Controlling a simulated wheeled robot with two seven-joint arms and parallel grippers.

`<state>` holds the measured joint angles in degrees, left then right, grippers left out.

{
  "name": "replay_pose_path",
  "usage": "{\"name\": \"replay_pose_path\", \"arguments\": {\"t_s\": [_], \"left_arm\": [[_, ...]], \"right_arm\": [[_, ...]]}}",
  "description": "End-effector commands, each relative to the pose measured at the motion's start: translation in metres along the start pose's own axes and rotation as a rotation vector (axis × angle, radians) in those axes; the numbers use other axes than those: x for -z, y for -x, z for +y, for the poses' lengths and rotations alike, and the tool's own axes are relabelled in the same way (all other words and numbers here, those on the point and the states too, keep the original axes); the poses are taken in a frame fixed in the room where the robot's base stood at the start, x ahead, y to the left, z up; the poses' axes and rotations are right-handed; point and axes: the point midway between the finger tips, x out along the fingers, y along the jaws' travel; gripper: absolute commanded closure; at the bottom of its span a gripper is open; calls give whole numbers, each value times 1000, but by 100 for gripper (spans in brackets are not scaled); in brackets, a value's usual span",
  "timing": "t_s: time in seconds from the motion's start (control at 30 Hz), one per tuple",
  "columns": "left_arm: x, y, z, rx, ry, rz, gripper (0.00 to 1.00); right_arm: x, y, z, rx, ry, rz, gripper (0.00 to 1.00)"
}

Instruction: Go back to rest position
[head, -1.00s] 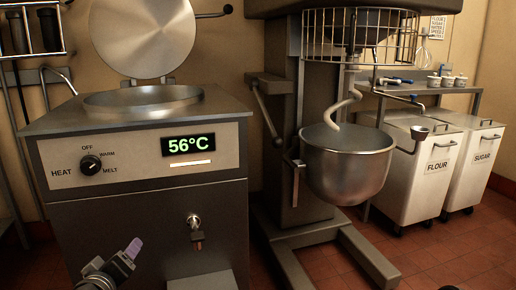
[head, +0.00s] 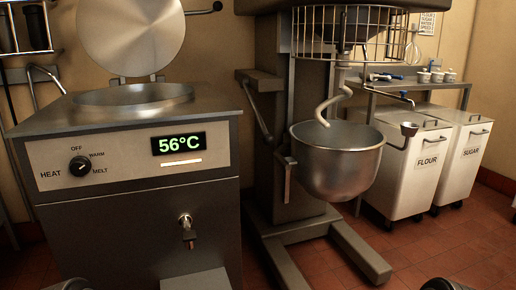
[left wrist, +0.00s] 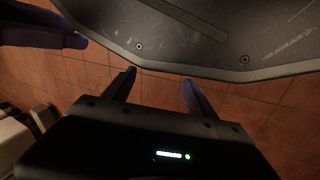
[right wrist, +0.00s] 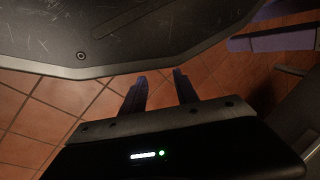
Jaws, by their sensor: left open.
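My left gripper (left wrist: 158,76) shows in the left wrist view with its two dark purple fingers apart. Nothing is between them, only red floor tiles beyond. My right gripper (right wrist: 160,75) shows in the right wrist view, its fingers also apart, by a narrower gap, with nothing held. Both grippers are low over the tiled floor, close to a dark scratched plate that looks like part of my own base. In the head view only small dark arm parts show at the bottom left and bottom right edges; the fingers are out of that view.
The melting kettle (head: 140,215) stands at the left, lid raised, display reading 56°C. A floor mixer with a steel bowl (head: 336,172) stands in the middle, its foot (head: 360,252) reaching forward. Flour (head: 417,180) and sugar (head: 465,175) bins stand right. Floor at the lower right is clear.

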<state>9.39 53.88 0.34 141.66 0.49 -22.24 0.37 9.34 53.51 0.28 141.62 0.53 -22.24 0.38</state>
Motion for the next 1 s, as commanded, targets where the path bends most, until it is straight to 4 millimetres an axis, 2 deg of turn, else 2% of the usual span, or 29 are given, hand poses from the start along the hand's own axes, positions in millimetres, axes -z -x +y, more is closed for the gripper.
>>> {"name": "replay_pose_path", "arguments": {"t_s": [0.03,0.27,0.37,0.6,0.7,0.83,1.0], "left_arm": [[3,30,12,-2,-4,4,34],[2,92,37,-6,-9,-8,34],[1,128,51,-9,-13,-15,34],[-2,227,91,-16,-22,-37,34],[-4,262,105,-19,-26,-46,34],[-6,293,118,-22,-30,-54,34],[-7,307,124,-24,-32,-60,34]], "right_arm": [[2,29,-12,3,4,0,64],[0,91,-37,7,10,-14,64],[-1,127,-51,10,13,-21,64],[-4,226,-91,18,23,-44,64],[-5,261,-105,21,27,-53,64],[-7,292,-118,24,31,-61,64],[-8,306,-124,25,33,-67,64]]}}
